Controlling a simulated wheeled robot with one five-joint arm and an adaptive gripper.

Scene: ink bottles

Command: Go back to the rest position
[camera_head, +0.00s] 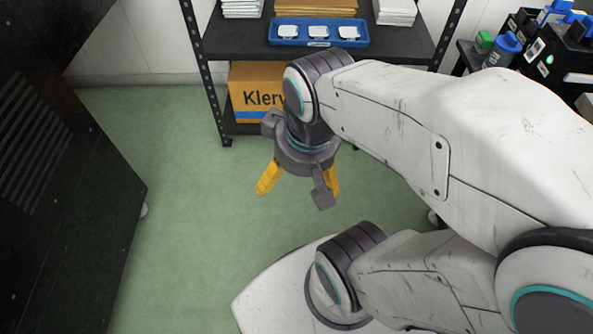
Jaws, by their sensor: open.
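My gripper (299,181) has two yellow fingers, spread apart and pointing down. It hangs from the end of my white arm, above the green floor in the middle of the picture. I see nothing between the fingers. The right finger is partly hidden behind a grey part of the gripper. My arm reaches in from the right, and my white base shows below it.
A black shelf (400,42) stands behind my gripper, with a blue tray (318,43) holding several white items. A Klery-marked cardboard box (247,82) sits beneath. A black cabinet (70,190) stands left. Ink bottles (503,48) stand upper right. Green floor (190,200) is clear left of the gripper.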

